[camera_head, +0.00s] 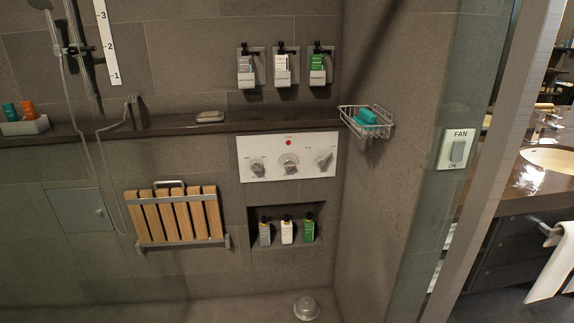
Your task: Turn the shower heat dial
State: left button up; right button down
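A white shower control panel (304,151) is fixed to the grey tiled wall, under the stone ledge. It carries a left knob (257,167), a round middle dial (289,163) with markings around it, and a right lever-like knob (324,160). A red dot (289,142) sits above the middle dial. The small print is too fine to read, so I cannot tell for certain which one is the heat dial. Neither of my grippers shows in the head view.
A wire basket (367,121) with a teal item juts out at the panel's upper right. A slatted wooden seat (178,216) is at lower left. A niche (285,208) with bottles lies below. A glass edge and fan switch (457,150) stand at right. A dome (306,308) is on the floor.

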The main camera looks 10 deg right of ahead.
aim_at(289, 164)
jog(key=i, duration=1.75)
